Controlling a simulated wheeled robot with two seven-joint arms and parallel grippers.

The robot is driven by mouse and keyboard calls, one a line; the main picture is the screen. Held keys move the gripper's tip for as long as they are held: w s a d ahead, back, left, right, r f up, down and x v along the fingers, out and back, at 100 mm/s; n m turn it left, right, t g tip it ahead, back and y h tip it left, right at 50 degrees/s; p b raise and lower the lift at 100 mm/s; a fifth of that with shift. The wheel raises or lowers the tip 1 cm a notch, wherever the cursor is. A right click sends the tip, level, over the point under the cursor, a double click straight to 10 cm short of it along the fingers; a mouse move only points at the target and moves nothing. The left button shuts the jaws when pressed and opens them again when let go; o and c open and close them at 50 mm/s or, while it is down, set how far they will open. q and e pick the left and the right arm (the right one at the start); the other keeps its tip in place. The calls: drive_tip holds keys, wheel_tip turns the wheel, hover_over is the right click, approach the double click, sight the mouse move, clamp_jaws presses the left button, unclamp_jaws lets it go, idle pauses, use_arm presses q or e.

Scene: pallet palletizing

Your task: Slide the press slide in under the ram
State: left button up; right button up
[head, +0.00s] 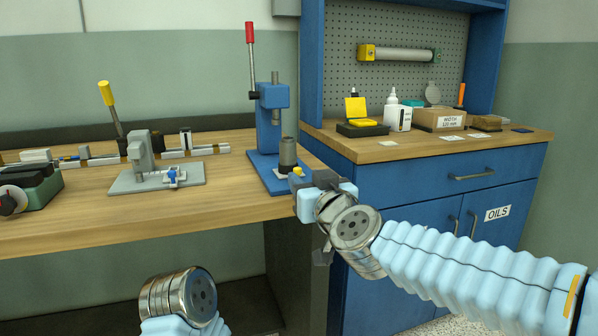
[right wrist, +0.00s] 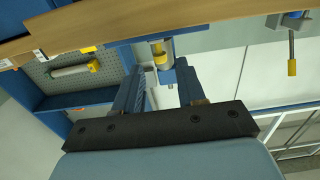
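The blue press (head: 272,110) with a red-tipped lever stands at the right end of the wooden bench. Its ram is above the base. A dark grey cylinder (head: 288,153) stands at the front of the blue base, forward of the ram. The press slide's yellow knob (head: 298,171) shows at the front, beside my right gripper (head: 308,180). In the right wrist view, the yellow knob (right wrist: 160,60) lies between the tips of my open right gripper (right wrist: 157,76); I see no clear contact. My left gripper is out of view; only its wrist shows.
The blue cabinet (head: 450,180) is at the right, with bottles and boxes on top. Bare bench top lies between the fixture and the press.

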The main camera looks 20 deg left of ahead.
sight(298, 173)
drive_tip(key=x, duration=0.6)
drive_tip(key=shift+p, duration=0.3)
drive_tip(key=shift+s, duration=0.1)
clamp_jaws()
